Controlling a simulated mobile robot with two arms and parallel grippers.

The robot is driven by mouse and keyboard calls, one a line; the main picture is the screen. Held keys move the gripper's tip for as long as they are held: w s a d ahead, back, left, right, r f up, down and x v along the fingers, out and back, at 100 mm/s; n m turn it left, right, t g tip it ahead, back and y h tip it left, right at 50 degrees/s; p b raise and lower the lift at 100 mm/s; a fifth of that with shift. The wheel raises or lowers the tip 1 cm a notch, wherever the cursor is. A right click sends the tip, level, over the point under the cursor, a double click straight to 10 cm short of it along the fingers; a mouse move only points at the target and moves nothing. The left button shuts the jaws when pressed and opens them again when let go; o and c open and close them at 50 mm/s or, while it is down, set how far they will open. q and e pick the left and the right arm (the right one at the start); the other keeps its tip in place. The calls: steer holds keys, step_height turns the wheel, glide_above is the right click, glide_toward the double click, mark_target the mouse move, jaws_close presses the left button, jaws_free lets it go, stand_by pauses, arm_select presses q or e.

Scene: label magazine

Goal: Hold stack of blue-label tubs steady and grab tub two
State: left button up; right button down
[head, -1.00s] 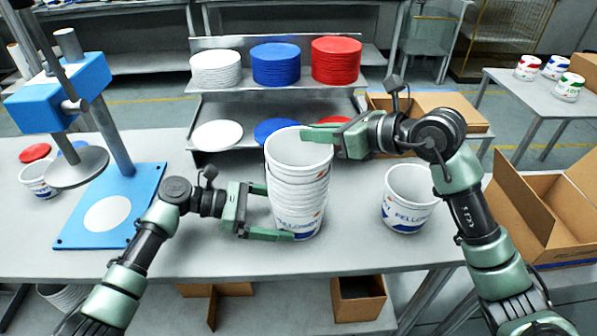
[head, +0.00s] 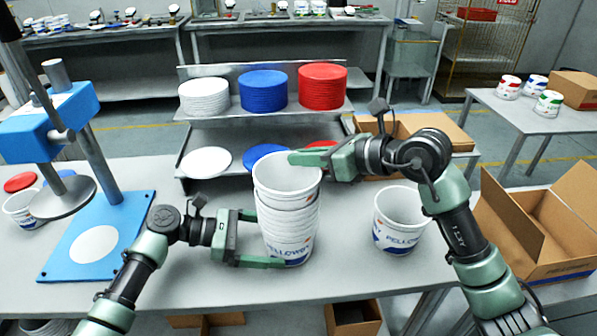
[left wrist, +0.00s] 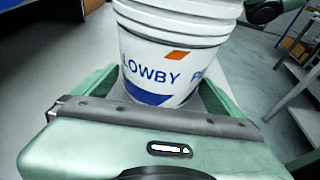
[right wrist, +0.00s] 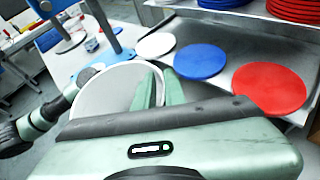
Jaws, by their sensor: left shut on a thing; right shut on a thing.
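A stack of nested white tubs with blue labels (head: 290,222) stands upright on the table; the left wrist view shows its lower label (left wrist: 165,75). My left gripper (head: 262,240) is shut around the stack's lower part. The top tub (head: 287,172) sits raised above the rims below it, still partly nested. My right gripper (head: 310,158) is shut on the top tub's rim; that tub also shows in the right wrist view (right wrist: 105,90). A single blue-label tub (head: 400,220) stands upright on the table to the right of the stack.
Behind the stack, a rack (head: 232,130) holds white, blue and red lids. A blue press (head: 95,235) stands at left with a tub and lids beside it. An open cardboard box (head: 545,232) is at right. Table space between stack and single tub is clear.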

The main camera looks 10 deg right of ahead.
step_height(320, 180, up, 10)
steer(key=shift+f, duration=0.25)
arm_select(q)
steer(key=o, duration=0.5)
